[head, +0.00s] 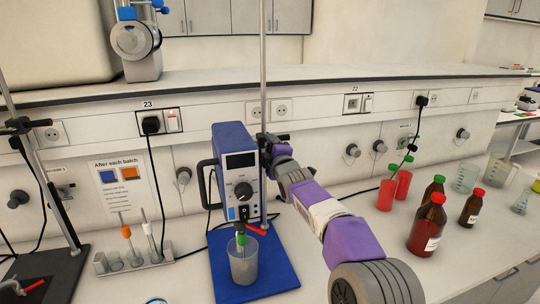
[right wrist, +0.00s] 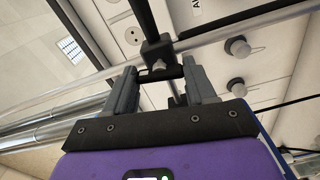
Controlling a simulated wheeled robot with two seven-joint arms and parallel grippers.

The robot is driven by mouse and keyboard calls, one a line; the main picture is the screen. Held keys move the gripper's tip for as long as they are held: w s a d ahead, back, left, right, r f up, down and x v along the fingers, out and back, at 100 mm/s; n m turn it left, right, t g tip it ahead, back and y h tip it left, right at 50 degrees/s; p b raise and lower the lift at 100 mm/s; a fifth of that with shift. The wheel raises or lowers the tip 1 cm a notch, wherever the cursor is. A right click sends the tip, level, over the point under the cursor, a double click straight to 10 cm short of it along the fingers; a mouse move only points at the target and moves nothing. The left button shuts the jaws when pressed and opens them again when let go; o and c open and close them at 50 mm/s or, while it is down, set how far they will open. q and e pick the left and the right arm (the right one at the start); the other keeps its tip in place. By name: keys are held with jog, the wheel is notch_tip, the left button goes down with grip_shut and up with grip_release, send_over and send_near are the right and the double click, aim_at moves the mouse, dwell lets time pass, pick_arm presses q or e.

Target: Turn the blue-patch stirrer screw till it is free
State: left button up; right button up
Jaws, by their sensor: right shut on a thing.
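The stirrer (head: 237,165) is a blue box with a dial, held on an upright metal rod (head: 263,70) above a blue base plate (head: 262,270). A black clamp (head: 264,138) sits on the rod at the stirrer's upper right; it also shows in the right wrist view (right wrist: 157,50). My right gripper (head: 277,150) reaches it from the lower right. In the right wrist view its fingers (right wrist: 160,73) are shut on a dark screw handle at the clamp. I cannot make out a blue patch on the screw. My left gripper is not in view.
A beaker (head: 243,262) stands under the stirrer's shaft. A rack (head: 133,262) with stirring tools and a second stand (head: 50,275) are at left. Red-capped bottles (head: 428,225) and glassware (head: 465,178) stand at right. A raised shelf (head: 330,73) runs behind.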

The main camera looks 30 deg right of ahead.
jog(key=shift+n+b, duration=0.6)
jog(key=shift+n, duration=0.4)
jog(key=o, duration=1)
jog(key=shift+o, duration=0.2)
jog(key=b+v, duration=0.7)
jog(key=b, duration=0.2)
jog(key=shift+s, duration=0.25)
jog(key=shift+r, duration=0.1)
